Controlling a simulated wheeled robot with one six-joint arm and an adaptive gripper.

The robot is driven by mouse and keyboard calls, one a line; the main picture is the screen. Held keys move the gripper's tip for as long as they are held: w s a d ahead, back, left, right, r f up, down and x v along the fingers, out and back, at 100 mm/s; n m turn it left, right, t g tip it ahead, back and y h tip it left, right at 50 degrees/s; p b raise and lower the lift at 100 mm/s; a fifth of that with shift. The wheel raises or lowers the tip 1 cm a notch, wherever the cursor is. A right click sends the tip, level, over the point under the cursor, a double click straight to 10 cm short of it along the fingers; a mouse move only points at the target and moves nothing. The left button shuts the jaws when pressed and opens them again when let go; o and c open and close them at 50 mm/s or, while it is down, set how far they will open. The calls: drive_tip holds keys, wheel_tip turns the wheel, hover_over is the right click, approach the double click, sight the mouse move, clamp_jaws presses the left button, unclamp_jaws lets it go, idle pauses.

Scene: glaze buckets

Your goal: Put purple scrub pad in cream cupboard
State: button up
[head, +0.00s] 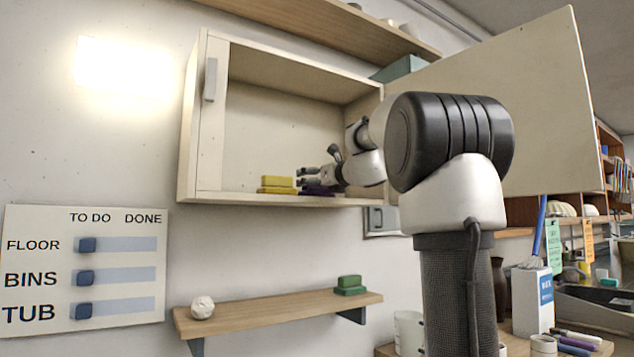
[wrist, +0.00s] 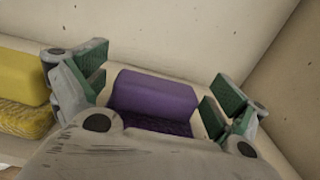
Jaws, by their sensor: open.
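The purple scrub pad (wrist: 156,95) lies on the floor of the cream cupboard (head: 188,150), and a sliver of it shows in the head view (head: 318,190). The cupboard is on the wall with its door (head: 510,110) swung wide open to the right. My gripper (head: 308,177) reaches inside the cupboard. In the wrist view my gripper (wrist: 158,92) is open, with one green-padded finger on each side of the pad and gaps between. The near part of the pad is hidden behind the gripper body.
A yellow scrub pad (head: 277,184) lies just left of the purple one in the cupboard; it also shows in the wrist view (wrist: 22,82). A lower shelf (head: 260,315) holds a green pad (head: 349,285) and a whitish ball (head: 202,307). The cupboard's left part is free.

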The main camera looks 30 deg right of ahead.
drive_tip(key=s, duration=1.2)
drive_tip(key=s+a+f+n+g+y, duration=0.1)
drive_tip(key=s+a+f+n+g, duration=0.1)
drive_tip(key=s+a+f+n, duration=0.35)
drive_tip(key=s+a+f+n+g+y, duration=0.1)
drive_tip(key=s+a+f+n+g, duration=0.15)
drive_tip(key=f+n, duration=0.5)
drive_tip(key=s+a+f+n+g+y, duration=0.1)
drive_tip(key=s+a+f+n+g, duration=0.3)
drive_tip(key=f, duration=0.5)
drive_tip(key=s+f+n+g+h, duration=0.3)
drive_tip(key=s+f+n+g, duration=0.2)
drive_tip(key=s+f+n, duration=1)
wheel_tip(320, 180, down, 2)
drive_tip(key=n, duration=0.3)
drive_tip(key=shift+d+f+n+h, duration=0.25)
drive_tip(key=shift+n+h, duration=0.05)
